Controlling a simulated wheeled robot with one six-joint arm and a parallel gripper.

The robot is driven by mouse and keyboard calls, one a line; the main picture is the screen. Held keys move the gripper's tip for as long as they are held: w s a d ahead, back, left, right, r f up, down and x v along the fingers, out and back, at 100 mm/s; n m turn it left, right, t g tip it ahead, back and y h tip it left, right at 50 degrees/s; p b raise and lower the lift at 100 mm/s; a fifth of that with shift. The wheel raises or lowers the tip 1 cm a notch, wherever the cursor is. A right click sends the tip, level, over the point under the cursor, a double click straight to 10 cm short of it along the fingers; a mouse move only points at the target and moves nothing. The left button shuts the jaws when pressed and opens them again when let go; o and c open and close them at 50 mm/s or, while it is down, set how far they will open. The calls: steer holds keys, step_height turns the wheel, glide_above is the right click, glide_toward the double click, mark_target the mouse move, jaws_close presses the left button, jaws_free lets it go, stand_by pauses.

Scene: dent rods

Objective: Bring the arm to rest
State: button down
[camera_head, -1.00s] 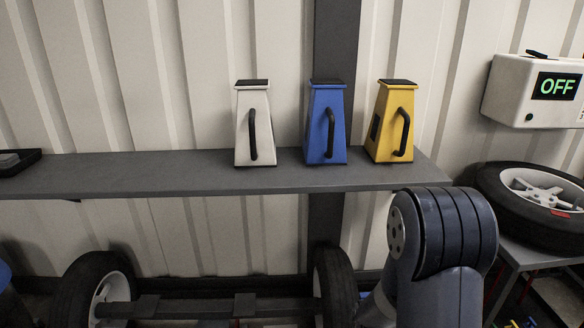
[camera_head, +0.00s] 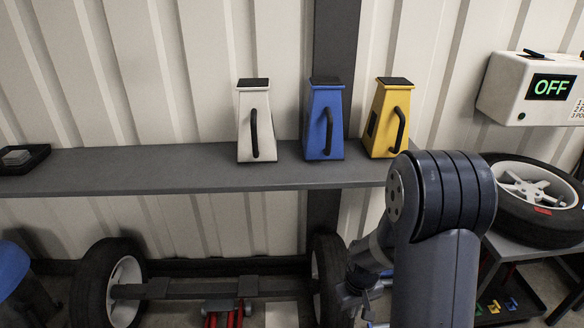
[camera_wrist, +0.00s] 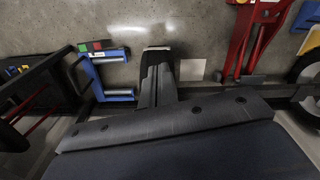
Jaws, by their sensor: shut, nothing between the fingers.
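My gripper (camera_wrist: 157,60) shows in the wrist view at the upper middle, its dark fingers together with nothing between them. It points over the bare concrete floor. In the head view my arm rises at the lower right, with its rounded joint in front of the right end of the shelf. Part of my wrist shows low and left of that joint, beside a wheel. The fingertips are hard to make out there.
A grey shelf (camera_head: 130,172) holds a white (camera_head: 257,122), a blue (camera_head: 324,122) and a yellow (camera_head: 388,118) handled block. Right are a tyre (camera_head: 535,200) on a stand and a box (camera_head: 530,90) reading OFF. A wheeled axle (camera_head: 225,288) lies below. A blue-framed roller (camera_wrist: 108,75) stands near my gripper.

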steer(key=s+f+b, duration=0.6)
steer(key=f+b, duration=0.6)
steer(key=f, duration=0.1)
steer(key=s+f+b, duration=0.7)
steer(key=f+b, duration=0.5)
steer(key=f, duration=0.1)
steer(key=w+r+p, duration=0.4)
steer(key=w+r, duration=0.1)
steer(key=r, duration=0.5)
steer(key=shift+w+d, duration=0.2)
steer(key=shift+s, duration=0.1)
